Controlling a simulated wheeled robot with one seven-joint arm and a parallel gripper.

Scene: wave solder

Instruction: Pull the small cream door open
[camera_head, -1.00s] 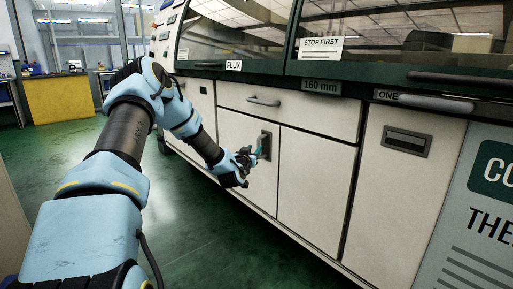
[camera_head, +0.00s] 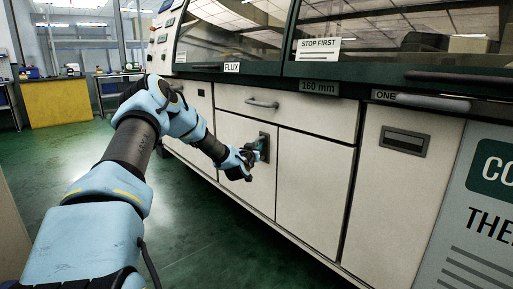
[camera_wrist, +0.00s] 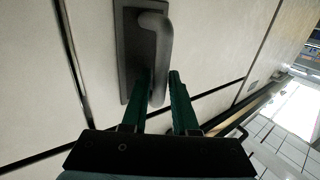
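The small cream door (camera_head: 232,133) is in the front of the machine, left of a second cream panel. It looks shut, flush with its neighbours. Its dark upright handle on a dark backplate is near the door's right edge (camera_head: 265,141); the handle also shows in the wrist view (camera_wrist: 155,30). My gripper (camera_head: 256,156) is at the handle. In the wrist view its two green fingers (camera_wrist: 160,78) stand either side of the handle's lower part. I cannot tell whether they press on it.
A drawer with a bar handle (camera_head: 262,104) is just above the door. A cream panel (camera_head: 312,180) is to its right, then a panel with a recessed pull (camera_head: 405,141). Green floor (camera_head: 200,235) in front is clear. A yellow cabinet (camera_head: 53,101) stands far left.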

